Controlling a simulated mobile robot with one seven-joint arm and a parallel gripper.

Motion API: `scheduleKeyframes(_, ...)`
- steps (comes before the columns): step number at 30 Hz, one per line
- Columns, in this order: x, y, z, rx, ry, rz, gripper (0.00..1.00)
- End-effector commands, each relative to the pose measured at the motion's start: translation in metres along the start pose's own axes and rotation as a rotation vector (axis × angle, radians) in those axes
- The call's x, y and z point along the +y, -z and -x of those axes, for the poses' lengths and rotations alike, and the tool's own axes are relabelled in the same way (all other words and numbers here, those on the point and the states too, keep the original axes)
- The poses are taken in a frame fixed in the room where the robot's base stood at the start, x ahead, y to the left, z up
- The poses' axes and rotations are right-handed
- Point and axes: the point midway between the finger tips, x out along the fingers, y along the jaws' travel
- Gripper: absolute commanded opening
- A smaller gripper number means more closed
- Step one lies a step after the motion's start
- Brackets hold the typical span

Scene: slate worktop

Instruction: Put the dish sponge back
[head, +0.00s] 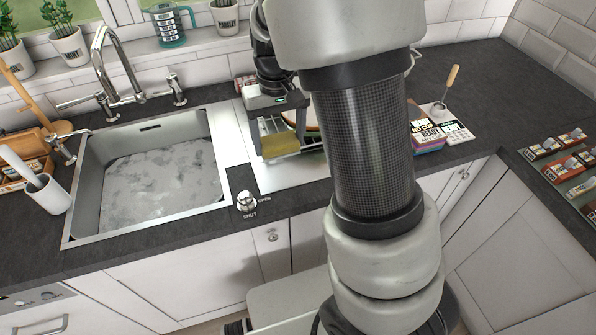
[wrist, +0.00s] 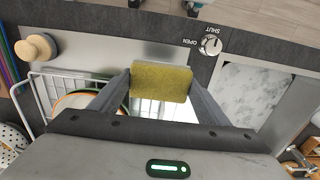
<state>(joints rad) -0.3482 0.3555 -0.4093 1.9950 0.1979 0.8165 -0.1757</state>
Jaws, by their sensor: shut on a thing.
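The yellow-green dish sponge (wrist: 161,83) is between the fingers of my gripper (wrist: 160,88) in the wrist view. In the head view the sponge (head: 281,146) hangs in my gripper (head: 279,136) over the metal drainer beside the sink. My gripper is shut on it. A white wire dish rack (wrist: 40,92) with round-edged plates (wrist: 76,103) stands below and to the left of the sponge in the wrist view. My arm hides part of the rack in the head view.
The sink (head: 90,195), with a tall tap (head: 105,65), lies left of the drainer. An OPEN/SHUT knob (head: 246,201) sits at the front edge. A white cup (head: 47,193) with a brush stands at the far left. Books (head: 428,138) lie right of my arm.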

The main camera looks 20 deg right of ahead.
Motion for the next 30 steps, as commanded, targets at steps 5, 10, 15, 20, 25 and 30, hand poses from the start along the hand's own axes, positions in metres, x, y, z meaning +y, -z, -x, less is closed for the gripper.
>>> scheduleKeyframes(5, 0.0, 0.0, -0.001, -0.011, -0.005, -0.002, 0.48)
scheduleKeyframes(10, 0.001, -0.002, -0.029, -0.018, -0.007, -0.004, 0.48)
scheduleKeyframes(15, 0.001, -0.001, -0.055, -0.014, -0.006, -0.004, 0.48)
scheduleKeyframes(20, 0.001, -0.001, -0.066, -0.014, -0.005, -0.004, 0.48)
scheduleKeyframes(25, 0.002, -0.002, -0.09, -0.015, -0.006, -0.005, 0.48)
scheduleKeyframes(30, 0.001, -0.001, -0.098, -0.011, -0.005, -0.005, 0.48)
